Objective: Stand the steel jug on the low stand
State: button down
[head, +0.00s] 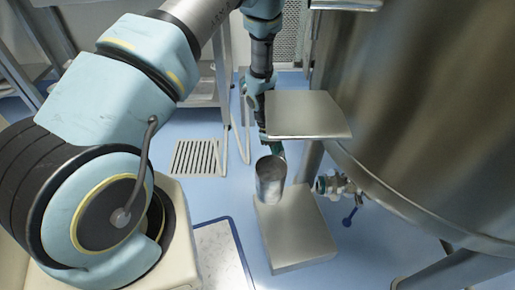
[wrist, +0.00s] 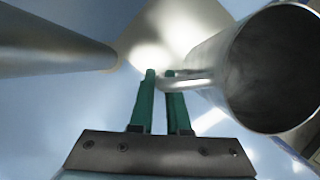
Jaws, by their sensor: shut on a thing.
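The steel jug (head: 270,182) is an open, upright cylinder in the head view, over the back left part of the low stand (head: 300,235). I cannot tell whether its base touches the stand's top. In the wrist view the jug (wrist: 275,70) is at the right, its mouth facing the camera and its handle (wrist: 188,80) reaching left to the fingers. My gripper (wrist: 160,80) has its green fingers close together on that handle. In the head view my gripper (head: 278,149) is mostly hidden behind the jug and under a raised steel plate.
The raised steel plate (head: 308,113) is just above and behind the jug. A large steel tank (head: 430,110) fills the right, with a valve with a blue handle (head: 349,217) low beside the stand. A floor grate (head: 197,158) lies left. Blue floor is open left of the stand.

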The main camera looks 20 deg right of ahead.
jog(key=shift+n, duration=0.6)
jog(key=shift+d+b+x, duration=0.2)
jog(key=shift+b+x, duration=1.35)
jog(key=shift+x, duration=1.05)
jog(key=shift+d+b+x, duration=0.15)
jog(key=shift+b+x, duration=1.45)
jog(key=shift+x, duration=1)
jog(key=shift+d+b+x, duration=0.2)
jog(key=shift+b+x, duration=1.35)
jog(key=shift+x, duration=1)
jog(key=shift+f+b, duration=0.45)
jog(key=shift+f, duration=0.05)
jog(key=c, duration=0.8)
grip_release()
jog(key=p+v, duration=0.4)
jog(key=v, duration=0.7)
jog(key=shift+a, duration=0.2)
